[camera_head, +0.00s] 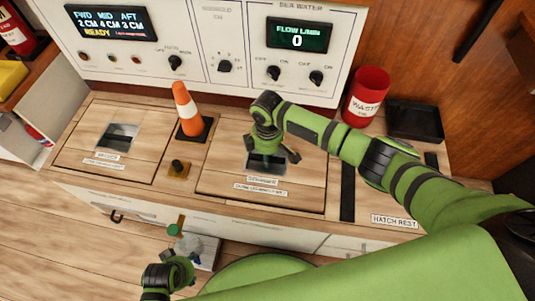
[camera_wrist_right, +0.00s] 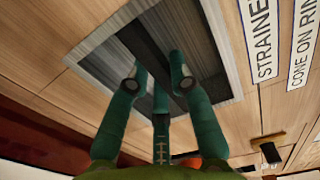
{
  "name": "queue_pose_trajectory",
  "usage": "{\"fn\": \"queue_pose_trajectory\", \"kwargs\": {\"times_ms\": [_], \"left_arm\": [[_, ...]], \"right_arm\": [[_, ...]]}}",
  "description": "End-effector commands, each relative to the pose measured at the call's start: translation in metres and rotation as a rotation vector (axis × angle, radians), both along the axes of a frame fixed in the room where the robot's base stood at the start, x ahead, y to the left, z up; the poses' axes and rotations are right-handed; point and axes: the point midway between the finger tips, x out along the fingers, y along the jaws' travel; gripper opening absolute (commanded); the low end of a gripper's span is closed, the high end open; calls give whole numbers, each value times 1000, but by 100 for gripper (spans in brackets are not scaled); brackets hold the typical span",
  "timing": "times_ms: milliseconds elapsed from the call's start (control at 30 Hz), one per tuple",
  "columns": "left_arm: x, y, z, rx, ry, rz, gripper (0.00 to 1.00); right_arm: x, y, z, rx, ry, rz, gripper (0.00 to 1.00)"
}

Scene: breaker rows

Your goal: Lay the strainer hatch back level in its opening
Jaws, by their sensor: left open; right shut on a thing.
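The strainer hatch (camera_head: 300,195) is a wooden panel in the counter, labelled at its front edge. It looks about level inside its outline, but I cannot tell whether it sits fully down. My right gripper (camera_head: 268,160) is over its middle. In the right wrist view, the fingers of my right gripper (camera_wrist_right: 160,85) reach into the hatch's grey-sided recess (camera_wrist_right: 215,60), shut at the dark grip there; the contact is partly hidden. My left gripper (camera_head: 180,270) is open, low in front of the counter, away from the hatch.
An orange-and-white cone (camera_head: 187,108) stands left of the strainer hatch, with a small black knob (camera_head: 178,166) before it. Another hatch (camera_head: 75,145) lies further left. A red waste bin (camera_head: 366,97), a black tray (camera_head: 415,120) and black rest strips (camera_head: 347,190) are at the right.

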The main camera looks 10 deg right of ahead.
Motion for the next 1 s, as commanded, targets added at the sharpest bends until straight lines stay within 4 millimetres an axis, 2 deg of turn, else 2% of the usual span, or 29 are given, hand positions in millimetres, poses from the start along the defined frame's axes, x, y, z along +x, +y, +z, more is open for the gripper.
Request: {"fn": "queue_pose_trajectory", "kwargs": {"times_ms": [367, 400, 467, 800, 867, 1000], "left_arm": [[0, 0, -7, 0, 0, 0, 55], [0, 0, -7, 0, 0, 0, 55], [0, 0, -6, 0, 0, 0, 55], [0, 0, -7, 0, 0, 0, 55], [0, 0, -7, 0, 0, 0, 55], [0, 0, -7, 0, 0, 0, 55]], "right_arm": [[2, 1, -9, 3, -5, 1, 0], [2, 2, -9, 3, -5, 1, 26], [2, 1, -9, 3, -5, 1, 49], [-1, -1, -12, -2, 3, 1, 49], [-1, 0, -9, -1, 1, 0, 49], [0, 1, 9, 2, -2, 3, 49]]}}
